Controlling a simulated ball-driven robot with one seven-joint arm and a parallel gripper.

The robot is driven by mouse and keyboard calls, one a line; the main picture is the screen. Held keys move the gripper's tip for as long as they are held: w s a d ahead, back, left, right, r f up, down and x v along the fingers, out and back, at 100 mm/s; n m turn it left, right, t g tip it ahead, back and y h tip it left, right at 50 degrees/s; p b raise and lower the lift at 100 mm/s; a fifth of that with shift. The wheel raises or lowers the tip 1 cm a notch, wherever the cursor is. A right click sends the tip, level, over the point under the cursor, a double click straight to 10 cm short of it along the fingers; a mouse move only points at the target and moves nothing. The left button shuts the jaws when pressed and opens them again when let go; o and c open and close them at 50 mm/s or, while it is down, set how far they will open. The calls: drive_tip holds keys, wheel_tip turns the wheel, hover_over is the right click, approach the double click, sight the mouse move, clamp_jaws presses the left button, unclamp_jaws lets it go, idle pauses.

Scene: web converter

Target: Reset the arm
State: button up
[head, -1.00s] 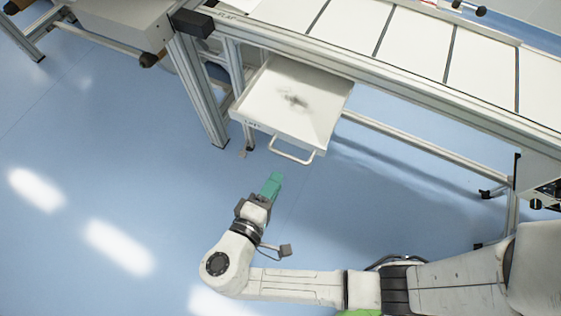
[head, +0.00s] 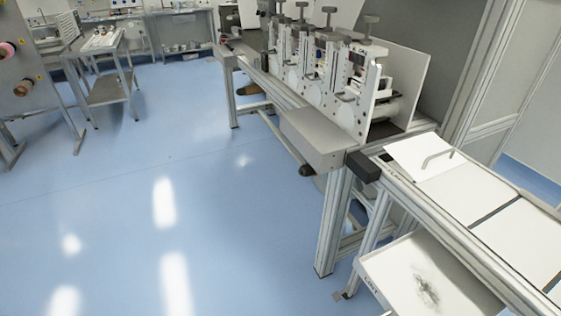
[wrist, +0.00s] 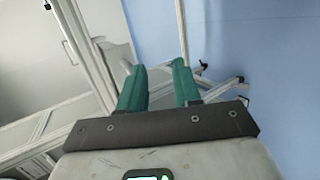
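My gripper (wrist: 157,78) shows in the wrist view with its two green fingers apart and nothing held between them. A metal frame and blue floor lie beyond the fingers. My arm and gripper are out of the head view, so the arm's overall pose is hidden.
In the head view, a white tray (head: 391,284) with a dark smudge sits under the framed white-topped bench (head: 470,192) at lower right. The web converter machine (head: 331,78) stands behind it. A side table (head: 111,89) is at upper left. The blue floor (head: 130,215) is clear at left.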

drive_tip(key=s+d+m+y, duration=0.3)
drive_tip(key=s+d+y, duration=0.3)
drive_tip(key=y, duration=0.5)
drive_tip(key=shift+s+g+y, duration=0.3)
drive_tip(key=shift+s+g, duration=0.1)
drive_tip(key=shift+s, duration=0.65)
drive_tip(key=shift+d+r, duration=0.1)
